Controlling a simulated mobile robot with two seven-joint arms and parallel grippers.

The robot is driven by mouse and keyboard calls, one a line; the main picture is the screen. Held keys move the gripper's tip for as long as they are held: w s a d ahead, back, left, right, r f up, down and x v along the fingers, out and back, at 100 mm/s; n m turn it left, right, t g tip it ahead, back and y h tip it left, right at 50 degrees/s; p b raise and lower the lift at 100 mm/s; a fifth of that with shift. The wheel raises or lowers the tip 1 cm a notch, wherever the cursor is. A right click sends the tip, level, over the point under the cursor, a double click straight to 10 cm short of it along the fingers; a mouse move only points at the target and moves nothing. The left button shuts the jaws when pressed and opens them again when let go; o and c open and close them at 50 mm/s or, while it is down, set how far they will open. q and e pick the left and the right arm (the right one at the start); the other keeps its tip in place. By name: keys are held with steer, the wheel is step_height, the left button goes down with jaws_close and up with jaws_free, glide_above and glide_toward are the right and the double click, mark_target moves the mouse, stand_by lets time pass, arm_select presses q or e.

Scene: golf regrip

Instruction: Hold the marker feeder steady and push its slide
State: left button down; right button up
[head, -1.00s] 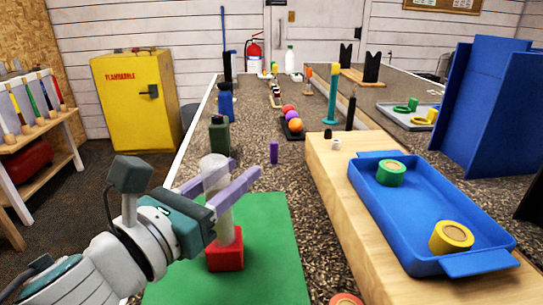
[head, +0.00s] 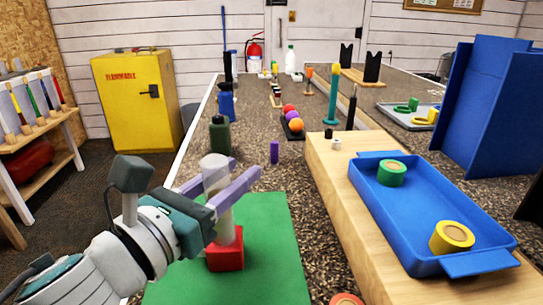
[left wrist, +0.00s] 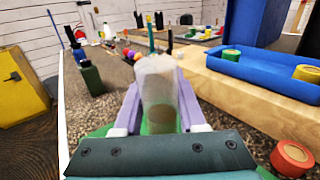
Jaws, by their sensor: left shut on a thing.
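An upright whitish, see-through tube (head: 214,166) stands on a red block (head: 226,255), which rests on a green mat (head: 270,270). This looks like the marker feeder; I cannot make out its slide. My left gripper (head: 243,172), with purple fingers, is shut on the upper part of the tube, one finger on each side. In the left wrist view the tube (left wrist: 158,85) stands between the two fingers and hides what is behind it. My right gripper is in neither view.
A wooden block (head: 345,215) with a blue tray (head: 400,225) holding green and yellow rolls stands to the right. A dark green bottle (head: 219,136) and a small purple block (head: 274,152) stand beyond the mat. The mat's right part is clear.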

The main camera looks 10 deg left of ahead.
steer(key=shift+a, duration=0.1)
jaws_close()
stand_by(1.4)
